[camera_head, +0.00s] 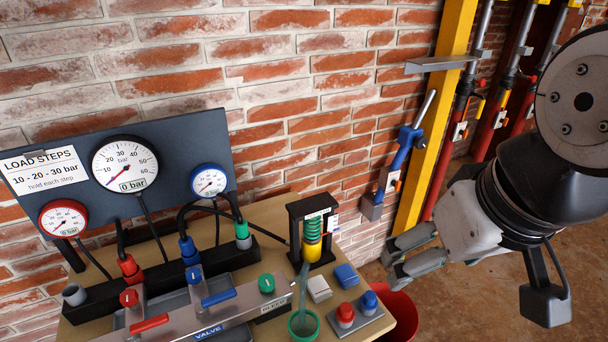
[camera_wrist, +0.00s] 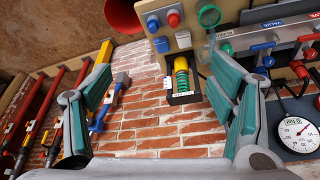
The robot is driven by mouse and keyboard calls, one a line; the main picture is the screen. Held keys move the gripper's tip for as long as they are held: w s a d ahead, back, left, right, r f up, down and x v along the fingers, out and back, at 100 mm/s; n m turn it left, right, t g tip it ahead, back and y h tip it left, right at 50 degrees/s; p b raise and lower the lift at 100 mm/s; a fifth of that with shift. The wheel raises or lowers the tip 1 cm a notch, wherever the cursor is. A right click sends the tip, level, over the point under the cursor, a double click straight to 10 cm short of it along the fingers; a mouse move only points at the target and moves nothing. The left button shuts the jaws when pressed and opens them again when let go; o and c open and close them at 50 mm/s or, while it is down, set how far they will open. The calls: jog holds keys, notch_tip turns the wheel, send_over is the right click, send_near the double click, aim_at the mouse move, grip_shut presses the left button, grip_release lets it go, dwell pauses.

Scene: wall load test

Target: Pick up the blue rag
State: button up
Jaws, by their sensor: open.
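The blue rag (camera_head: 346,276) appears as a small folded blue pad on the wooden bench top, near its right edge. It also shows in the wrist view (camera_wrist: 161,45), near the top. A similar pale grey pad (camera_head: 319,289) lies beside it on the left. My gripper (camera_head: 391,263) is open and empty, to the right of the bench and apart from the rag. Its two fingers (camera_wrist: 163,92) stand wide apart in the wrist view, with brick wall behind them.
A red and blue button box (camera_head: 357,317) sits in front of the rag. A black frame with a green spring (camera_head: 312,235) stands behind it. A red bucket (camera_head: 402,308) is below the bench's right edge.

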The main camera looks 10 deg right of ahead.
jog(key=m+g+b, duration=0.3)
jog(key=m+g, duration=0.1)
jog(key=m, duration=1)
send_over(347, 273)
jog(key=f, duration=3)
jog(key=shift+w+d+f, duration=0.3)
jog(key=shift+w+f, duration=0.05)
jog(key=shift+f, duration=0.05)
jog(key=shift+s+a+f, duration=0.15)
jog(key=shift+f, duration=1.15)
jog(key=shift+s+a+f, duration=0.15)
jog(key=shift+f, duration=1.15)
jog(key=c, duration=1.1)
